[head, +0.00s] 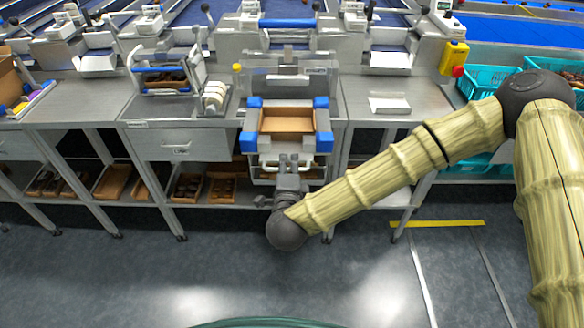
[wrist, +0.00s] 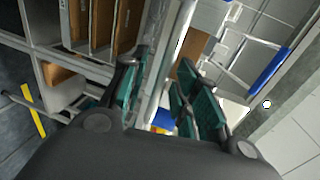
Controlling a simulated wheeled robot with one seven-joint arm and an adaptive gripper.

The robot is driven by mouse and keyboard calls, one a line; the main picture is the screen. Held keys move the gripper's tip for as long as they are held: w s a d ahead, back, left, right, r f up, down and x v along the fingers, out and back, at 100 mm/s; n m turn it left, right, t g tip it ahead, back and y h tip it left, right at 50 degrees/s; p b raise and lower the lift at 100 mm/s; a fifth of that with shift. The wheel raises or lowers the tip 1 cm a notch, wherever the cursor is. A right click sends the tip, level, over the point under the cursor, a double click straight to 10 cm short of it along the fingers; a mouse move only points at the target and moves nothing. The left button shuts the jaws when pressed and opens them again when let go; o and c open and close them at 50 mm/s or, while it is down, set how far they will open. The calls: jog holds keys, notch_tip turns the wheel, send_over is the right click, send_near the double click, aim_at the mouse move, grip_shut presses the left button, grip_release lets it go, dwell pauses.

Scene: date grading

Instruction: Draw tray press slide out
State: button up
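The tray press slide (head: 325,140) stands at the front of the middle station, a pale frame with blue corner blocks. A brown open tray (head: 286,121) sits in it. A pale handle bar (head: 264,167) runs across the slide's front, below the tray. My gripper (head: 289,160) is at the middle of this bar and hides part of it. In the wrist view, my gripper (wrist: 157,97) has its teal-padded fingers apart, with a pale upright edge showing between them. I cannot tell whether the fingers touch the bar.
Grey worktops (head: 385,103) flank the press on both sides. A shelf below holds brown boxes (head: 222,188). Teal crates (head: 487,80) stand at the right. A yellow floor strip (head: 437,224) lies in front. The floor (head: 150,275) before the press is clear.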

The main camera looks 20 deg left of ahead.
jog(key=v, duration=1.2)
jog(key=shift+d, duration=0.1)
jog(key=s+d+f+n+g, duration=0.3)
jog(key=d+f, duration=0.2)
jog(key=f, duration=0.3)
jog(key=s+d+f+n+g, duration=0.25)
jog(key=d+f, duration=0.35)
jog(key=f, duration=0.3)
jog(key=s+d+f+n+g, duration=0.3)
jog(key=d+f+n, duration=0.15)
jog(key=f, duration=0.35)
jog(key=s+d+f+n+g+h, duration=0.2)
jog(key=s+d, duration=0.4)
jog(key=d, duration=0.6)
jog(key=s+d+f+n+g+h, duration=0.2)
jog(key=s+d+f+g, duration=0.2)
jog(key=d, duration=0.8)
jog(key=s+f, duration=0.1)
jog(key=s, duration=0.1)
jog(key=shift+s+f+h, duration=0.25)
jog(key=shift+h, duration=0.15)
